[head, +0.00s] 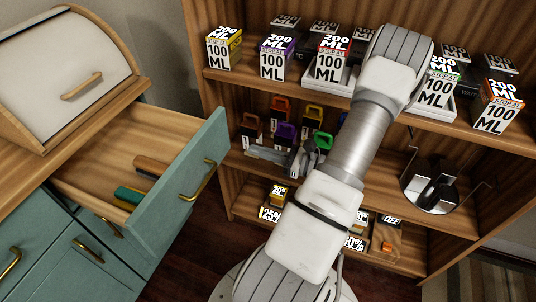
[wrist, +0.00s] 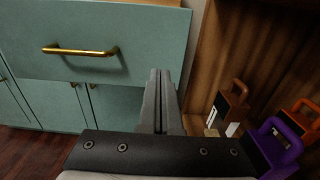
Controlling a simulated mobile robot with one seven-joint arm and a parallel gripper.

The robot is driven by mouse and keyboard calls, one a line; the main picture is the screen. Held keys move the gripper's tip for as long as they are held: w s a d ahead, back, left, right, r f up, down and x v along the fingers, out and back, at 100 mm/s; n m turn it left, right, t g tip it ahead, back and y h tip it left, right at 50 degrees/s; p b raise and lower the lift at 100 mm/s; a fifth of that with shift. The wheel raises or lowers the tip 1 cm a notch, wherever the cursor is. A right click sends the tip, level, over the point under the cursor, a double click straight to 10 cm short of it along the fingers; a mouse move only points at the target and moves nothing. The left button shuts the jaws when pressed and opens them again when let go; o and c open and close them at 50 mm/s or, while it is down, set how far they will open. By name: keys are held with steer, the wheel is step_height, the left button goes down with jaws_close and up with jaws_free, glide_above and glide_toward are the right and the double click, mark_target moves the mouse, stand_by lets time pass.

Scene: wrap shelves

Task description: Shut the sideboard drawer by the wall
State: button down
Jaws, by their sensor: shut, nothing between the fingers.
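The sideboard drawer stands pulled out in the head view, with a teal front (head: 185,196) and a brass handle (head: 199,181). Its open wooden tray holds a green item (head: 130,196) and a brown item (head: 150,165). In the wrist view the drawer front (wrist: 150,25) fills the upper left, with its handle (wrist: 80,50) left of my fingers. My gripper (head: 252,151) is shut and empty, to the right of the drawer front, near the shelves. In the wrist view my fingertips (wrist: 161,75) overlap the front's lower right edge; I cannot tell whether they touch.
The wooden shelf unit (head: 225,85) is close on the right, with several labelled boxes on top and coloured padlock-like items (head: 285,134) behind my gripper. A bread bin (head: 62,75) stands on the sideboard. Dark floor (head: 195,245) lies clear between them.

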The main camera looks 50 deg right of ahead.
mark_target(220, 139)
steer(key=b+x, duration=0.2)
steer(key=x, duration=0.6)
steer(key=shift+w+a, duration=0.1)
steer(key=shift+w, duration=0.3)
